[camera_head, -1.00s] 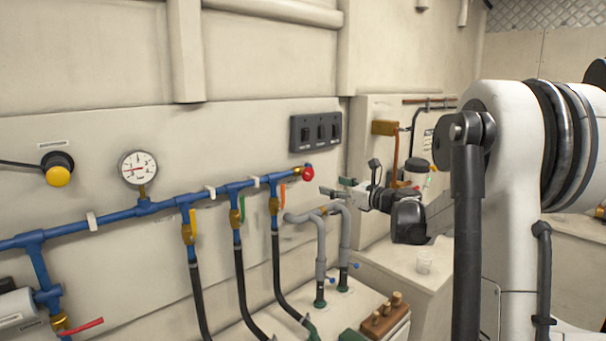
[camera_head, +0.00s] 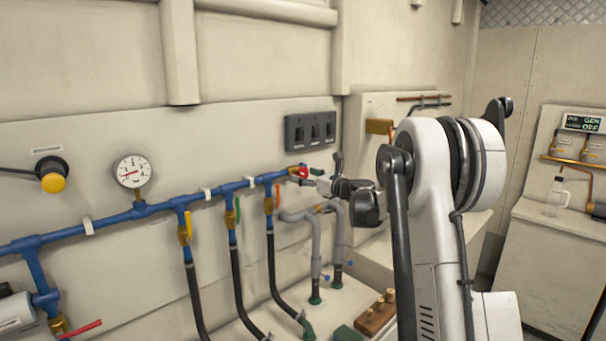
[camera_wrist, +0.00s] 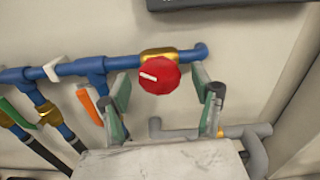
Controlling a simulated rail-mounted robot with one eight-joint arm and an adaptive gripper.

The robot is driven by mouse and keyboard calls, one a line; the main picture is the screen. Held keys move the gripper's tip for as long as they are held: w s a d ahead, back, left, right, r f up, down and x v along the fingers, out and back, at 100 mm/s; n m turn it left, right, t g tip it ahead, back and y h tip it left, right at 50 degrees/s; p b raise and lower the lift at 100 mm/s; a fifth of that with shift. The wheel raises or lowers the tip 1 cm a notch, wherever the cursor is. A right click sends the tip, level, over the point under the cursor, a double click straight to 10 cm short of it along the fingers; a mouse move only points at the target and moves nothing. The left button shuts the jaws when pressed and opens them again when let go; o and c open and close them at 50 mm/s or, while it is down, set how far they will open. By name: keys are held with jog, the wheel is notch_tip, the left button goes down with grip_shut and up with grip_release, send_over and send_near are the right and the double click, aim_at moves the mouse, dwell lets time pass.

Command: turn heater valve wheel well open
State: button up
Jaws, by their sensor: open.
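The red valve wheel (camera_wrist: 159,75) sits on a brass fitting (camera_wrist: 160,53) at the right end of the blue pipe, with a white mark on its face pointing left and slightly up. In the head view the wheel (camera_head: 303,172) is partly hidden by my gripper (camera_head: 314,172). In the wrist view my gripper (camera_wrist: 161,88) is open, with one green-padded finger on each side of the wheel. The fingers look apart from the wheel's rim; I cannot tell the exact depth between them.
The blue pipe (camera_head: 110,219) carries a pressure gauge (camera_head: 133,170) and several branches with coloured levers. Grey pipes (camera_head: 316,245) run just below the wheel. A black switch panel (camera_head: 310,131) is on the wall above. A yellow knob (camera_head: 53,182) is far left.

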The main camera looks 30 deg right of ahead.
jog(key=shift+w+a, duration=0.2)
jog(key=shift+w, duration=0.4)
jog(key=c, duration=1.2)
